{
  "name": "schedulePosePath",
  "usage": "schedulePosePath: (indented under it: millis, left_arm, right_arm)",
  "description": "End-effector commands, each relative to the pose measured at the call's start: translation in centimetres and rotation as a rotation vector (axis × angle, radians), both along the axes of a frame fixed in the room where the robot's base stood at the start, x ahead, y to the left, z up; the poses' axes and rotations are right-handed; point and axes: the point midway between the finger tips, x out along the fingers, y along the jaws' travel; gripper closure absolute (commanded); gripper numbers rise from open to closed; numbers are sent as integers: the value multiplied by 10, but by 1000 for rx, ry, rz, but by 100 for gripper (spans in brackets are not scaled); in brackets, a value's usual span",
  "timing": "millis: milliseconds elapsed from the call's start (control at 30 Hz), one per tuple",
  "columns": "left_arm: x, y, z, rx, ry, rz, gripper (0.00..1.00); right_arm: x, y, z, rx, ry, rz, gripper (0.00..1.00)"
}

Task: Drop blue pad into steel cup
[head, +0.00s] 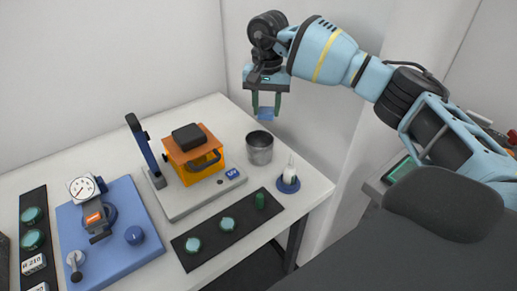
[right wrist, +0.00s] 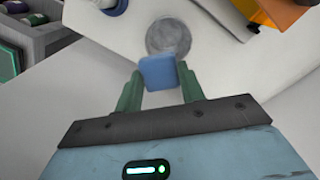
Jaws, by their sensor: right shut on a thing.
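The blue pad (head: 266,114) is a small flat blue square. My right gripper (head: 266,108) is shut on it, with green fingertips at its two sides, and holds it in the air above the far part of the table. In the right wrist view the pad (right wrist: 158,73) sits between the fingers (right wrist: 158,90). The steel cup (head: 259,148) stands upright on the white table, below the pad in the head view. In the right wrist view the cup (right wrist: 168,38) shows just beyond the pad, partly covered by it. My left gripper is not in view.
An orange instrument (head: 193,162) on a grey base stands left of the cup. A white bottle on a blue round stand (head: 289,184) is near the table's right edge.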

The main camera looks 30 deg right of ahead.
Motion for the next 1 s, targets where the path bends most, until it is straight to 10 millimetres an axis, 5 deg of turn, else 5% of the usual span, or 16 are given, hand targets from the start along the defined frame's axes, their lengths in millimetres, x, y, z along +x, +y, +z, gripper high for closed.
schedulePosePath:
  millis: [200, 533, 567, 733, 1000]
  left_arm:
    - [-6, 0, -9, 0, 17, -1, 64]
    - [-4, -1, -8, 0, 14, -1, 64]
    - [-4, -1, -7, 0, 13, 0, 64]
    - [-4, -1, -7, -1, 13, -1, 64]
    - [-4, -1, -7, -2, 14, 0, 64]
  right_arm:
    - [0, 0, -23, 0, 4, -1, 80]
    - [0, 0, -24, 1, -1, -2, 80]
    - [0, 0, -24, 1, -1, -2, 57]
    - [0, 0, -24, 0, 0, -1, 36]
    - [0, 0, -24, 0, 0, -1, 36]
